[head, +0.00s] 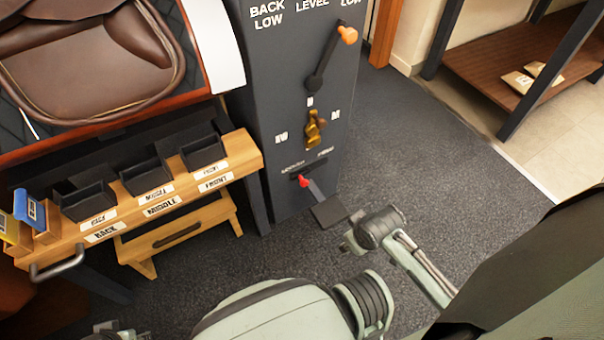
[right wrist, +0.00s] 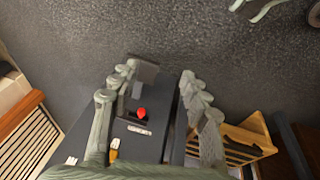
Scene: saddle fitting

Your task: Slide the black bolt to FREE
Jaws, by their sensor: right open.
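A dark bolt (head: 317,191) with a red tip (head: 304,181) sits low on the grey cabinet's face, beside two small labels too blurred to read. A flat dark plate (head: 329,211) is at its outer end. In the right wrist view the red tip (right wrist: 141,112) and plate (right wrist: 144,70) show near the left finger. My right gripper (right wrist: 157,84) is open, its fingers apart; I cannot tell whether one touches the plate. In the head view my right gripper (head: 362,232) is just right of the plate. Part of my left gripper (head: 108,329) shows at the bottom edge; its jaws are unclear.
The grey cabinet (head: 258,130) also bears an orange-knobbed lever (head: 333,58) and a brass catch (head: 314,128). A wooden rack (head: 185,195) with black bins stands left, below a brown saddle (head: 90,55). The carpet (head: 430,150) right of the cabinet is clear.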

